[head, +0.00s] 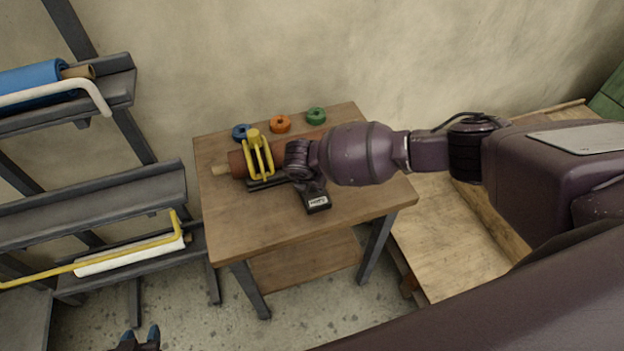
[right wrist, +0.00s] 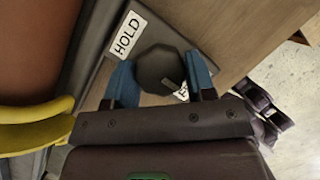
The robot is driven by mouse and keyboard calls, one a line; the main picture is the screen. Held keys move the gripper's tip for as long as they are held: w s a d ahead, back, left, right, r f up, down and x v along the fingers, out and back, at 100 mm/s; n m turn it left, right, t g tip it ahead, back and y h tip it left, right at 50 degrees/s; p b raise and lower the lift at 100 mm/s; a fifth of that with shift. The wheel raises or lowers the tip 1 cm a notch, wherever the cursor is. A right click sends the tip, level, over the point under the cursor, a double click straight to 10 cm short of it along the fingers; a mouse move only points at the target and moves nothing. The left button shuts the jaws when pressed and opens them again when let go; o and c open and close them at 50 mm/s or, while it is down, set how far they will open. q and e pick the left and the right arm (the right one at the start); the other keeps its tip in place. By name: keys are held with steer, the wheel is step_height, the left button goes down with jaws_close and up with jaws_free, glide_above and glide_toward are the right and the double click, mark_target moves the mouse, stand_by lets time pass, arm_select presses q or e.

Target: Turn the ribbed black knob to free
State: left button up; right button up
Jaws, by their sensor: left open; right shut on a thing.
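The black knob (right wrist: 158,66) sits on a grey plate between the two blue fingertips of my right gripper (right wrist: 161,78), which is shut on it. Its ribs are hard to make out. A pale pointer line on the knob points to the lower right, toward a partly covered white label (right wrist: 182,92). A HOLD label (right wrist: 126,36) lies up and left of the knob. In the head view my right gripper (head: 298,160) comes from the right and hides the knob. My left gripper (head: 141,338) is open and empty at the bottom edge, over the floor.
The wooden table (head: 265,225) carries a brown roll (head: 237,163), a yellow clamp (head: 259,158) and blue, orange (head: 280,123) and green rings behind. A grey rack (head: 95,205) with rolls stands left. A wooden bench (head: 440,240) stands right.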

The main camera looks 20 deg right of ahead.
steer(key=shift+s+f, duration=0.1)
steer(key=o, duration=0.9)
steer(key=v, duration=1.1)
